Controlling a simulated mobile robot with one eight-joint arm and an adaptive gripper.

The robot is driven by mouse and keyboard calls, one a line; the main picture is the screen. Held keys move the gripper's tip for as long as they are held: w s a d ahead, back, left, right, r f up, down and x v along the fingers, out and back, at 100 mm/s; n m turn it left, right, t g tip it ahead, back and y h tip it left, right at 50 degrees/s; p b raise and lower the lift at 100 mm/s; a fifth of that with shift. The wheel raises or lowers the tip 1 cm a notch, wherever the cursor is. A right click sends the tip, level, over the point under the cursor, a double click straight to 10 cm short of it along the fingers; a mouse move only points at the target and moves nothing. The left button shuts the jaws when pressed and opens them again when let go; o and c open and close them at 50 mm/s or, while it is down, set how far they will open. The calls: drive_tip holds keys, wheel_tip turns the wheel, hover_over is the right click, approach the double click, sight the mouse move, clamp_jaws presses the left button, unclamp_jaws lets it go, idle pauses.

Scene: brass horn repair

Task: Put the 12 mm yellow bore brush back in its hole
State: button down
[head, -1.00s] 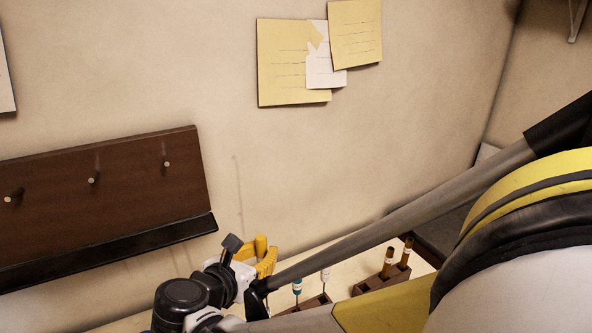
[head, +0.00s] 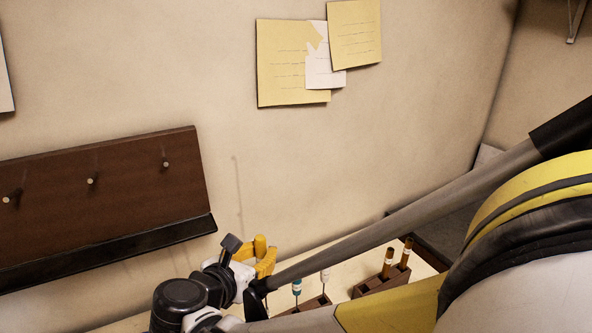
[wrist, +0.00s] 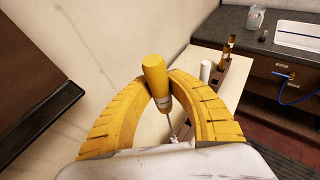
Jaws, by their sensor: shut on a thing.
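My gripper (wrist: 161,100) has curved yellow fingers and is shut on the yellow-handled bore brush (wrist: 154,72) in the wrist view. The handle rises above the fingertips, and a thin shaft runs down below them. The brush's lower end is hidden or too small to make out. In the head view my gripper (head: 265,262) is above the pale bench, left of the wooden brush blocks, and the yellow brush handle (head: 260,245) sticks up from it. A dark wooden block (head: 317,303) holds a blue-handled and a white-handled brush. Any empty hole in it is hidden by my arm.
Another dark block (head: 369,287) holds two brown-handled brushes (head: 404,252) to the right. A dark board with pegs (head: 150,195) is on the wall at left. The wrist view shows a counter with a glass jar (wrist: 257,20) and a white tray (wrist: 298,36).

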drive_tip(key=shift+f+b, duration=5.9)
drive_tip(key=shift+f, duration=0.65)
drive_tip(key=c, duration=1.3)
unclamp_jaws()
drive_tip(key=shift+o, duration=0.2)
drive_tip(key=shift+s, duration=0.1)
